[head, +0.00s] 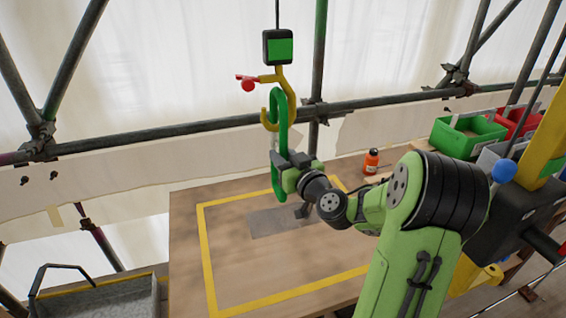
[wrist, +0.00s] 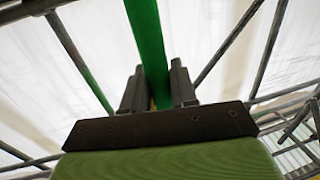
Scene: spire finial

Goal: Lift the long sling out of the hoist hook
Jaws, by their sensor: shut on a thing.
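The long sling (head: 282,112) is a green elongated loop hanging upright from the yellow hoist hook (head: 288,84). Its top end is around the hook, and its lower end hangs over the table. My gripper (head: 278,162) is shut on the sling partway down its length. In the wrist view the green sling (wrist: 147,35) runs upward between the two dark fingers of my gripper (wrist: 157,88). The hook has a red latch piece (head: 248,84) out to its left. The hook hangs below a black block with a green face (head: 278,48).
The wooden table (head: 185,230) carries a yellow outlined rectangle and a grey plate (head: 270,222). An orange bottle (head: 371,162) stands at the back right. A green bin (head: 465,137) and a red bin (head: 515,122) are farther right. A scaffold tube (head: 190,128) crosses behind the hook.

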